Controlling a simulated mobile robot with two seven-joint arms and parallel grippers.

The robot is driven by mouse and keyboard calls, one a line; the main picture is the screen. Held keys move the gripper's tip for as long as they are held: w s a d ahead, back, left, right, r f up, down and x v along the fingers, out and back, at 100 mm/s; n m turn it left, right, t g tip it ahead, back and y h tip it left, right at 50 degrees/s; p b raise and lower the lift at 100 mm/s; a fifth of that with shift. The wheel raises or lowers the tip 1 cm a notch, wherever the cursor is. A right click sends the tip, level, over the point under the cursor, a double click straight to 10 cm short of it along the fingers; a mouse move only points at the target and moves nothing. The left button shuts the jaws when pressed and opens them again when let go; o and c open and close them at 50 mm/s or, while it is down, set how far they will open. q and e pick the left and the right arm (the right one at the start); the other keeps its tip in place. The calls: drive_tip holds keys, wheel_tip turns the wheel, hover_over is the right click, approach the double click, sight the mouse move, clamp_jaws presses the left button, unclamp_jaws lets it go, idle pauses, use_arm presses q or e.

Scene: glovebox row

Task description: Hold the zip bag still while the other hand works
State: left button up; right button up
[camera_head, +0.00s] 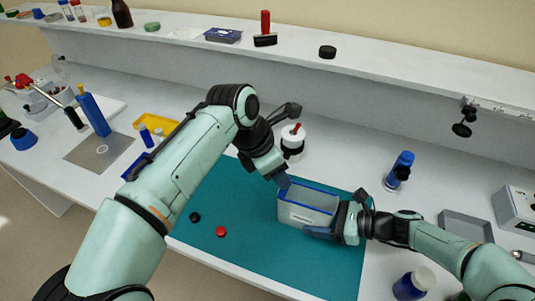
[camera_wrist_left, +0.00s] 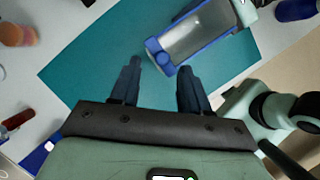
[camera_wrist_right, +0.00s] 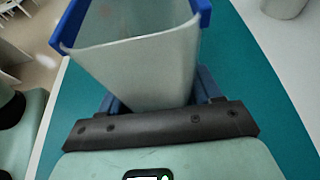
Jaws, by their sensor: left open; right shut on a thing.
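The zip bag (camera_head: 300,214) is a translucent, box-like pouch with a blue rim, standing open on the teal mat (camera_head: 262,258). My right gripper (camera_head: 326,225) is shut on its right side; in the right wrist view the bag (camera_wrist_right: 135,75) rises between the fingers. My left gripper (camera_head: 283,182) is open above the bag's far left corner. In the left wrist view its fingers (camera_wrist_left: 160,82) are spread and empty, and the bag (camera_wrist_left: 205,38) lies beyond them, with a blue piece at its near corner. Whether the left fingers touch the rim cannot be told.
A red cap (camera_head: 220,231) and a black cap (camera_head: 195,217) lie on the mat's left. A white jar (camera_head: 293,133) stands behind my left gripper. The front mat is clear.

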use_arm(q)
drive_tip(key=v, duration=1)
drive_tip(key=shift+a+f, duration=0.1)
use_arm(e)
drive_tip(key=o, duration=1.3)
drive_tip(key=shift+c, duration=0.2)
